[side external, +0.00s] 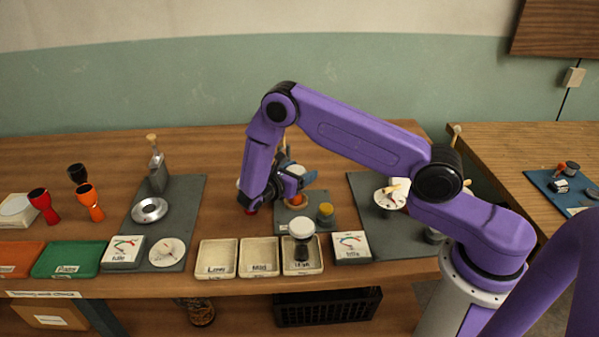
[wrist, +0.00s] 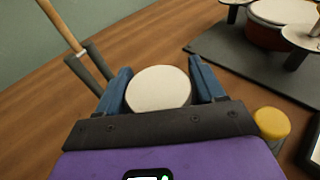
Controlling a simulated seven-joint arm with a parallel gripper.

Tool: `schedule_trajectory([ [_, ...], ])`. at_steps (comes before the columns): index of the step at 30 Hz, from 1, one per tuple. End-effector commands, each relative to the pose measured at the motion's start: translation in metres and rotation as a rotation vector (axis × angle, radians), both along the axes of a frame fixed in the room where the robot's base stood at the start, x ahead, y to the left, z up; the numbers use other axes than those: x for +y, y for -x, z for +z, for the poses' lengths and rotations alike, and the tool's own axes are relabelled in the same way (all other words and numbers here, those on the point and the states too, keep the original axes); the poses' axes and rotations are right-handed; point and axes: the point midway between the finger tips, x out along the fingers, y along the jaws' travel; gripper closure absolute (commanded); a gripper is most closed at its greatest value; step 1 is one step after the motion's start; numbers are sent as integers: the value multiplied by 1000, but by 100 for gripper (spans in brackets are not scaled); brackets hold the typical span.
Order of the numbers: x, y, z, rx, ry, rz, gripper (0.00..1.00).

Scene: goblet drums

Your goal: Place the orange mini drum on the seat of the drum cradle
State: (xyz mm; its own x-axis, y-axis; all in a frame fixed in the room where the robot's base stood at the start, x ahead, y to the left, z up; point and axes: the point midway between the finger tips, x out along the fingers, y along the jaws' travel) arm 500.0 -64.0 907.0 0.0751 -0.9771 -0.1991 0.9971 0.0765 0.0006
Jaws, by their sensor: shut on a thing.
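My gripper (wrist: 160,84) is shut on a small drum whose pale round head (wrist: 158,88) lies between the blue fingers in the wrist view. In the side view its pale top (side external: 296,170) and an orange part (side external: 297,198) show around the blue jaws (side external: 292,184), and the rest is hidden. The gripper is over or close above a small grey board (side external: 318,222) with a yellow knob (side external: 326,210), also in the wrist view (wrist: 271,122). I cannot tell whether the drum touches anything, or surely pick out the cradle seat.
A dark mat (side external: 365,185) at right holds a red-bodied, pale-topped drum (wrist: 275,35) among pale discs. A black drum with white top (side external: 302,240) stands in the rightmost labelled tray.

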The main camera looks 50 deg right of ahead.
Motion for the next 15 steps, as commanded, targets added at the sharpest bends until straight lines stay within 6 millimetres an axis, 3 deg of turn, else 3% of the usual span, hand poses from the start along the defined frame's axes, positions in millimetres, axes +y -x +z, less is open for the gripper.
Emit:
schedule_trajectory([
  [5, 0, 0, -3, 1, 1, 0, 64],
  [6, 0, 0, -3, 1, 0, 0, 25],
  [8, 0, 0, -3, 1, 0, 0, 6],
  [15, 0, 0, -2, 1, 0, 0, 6],
])
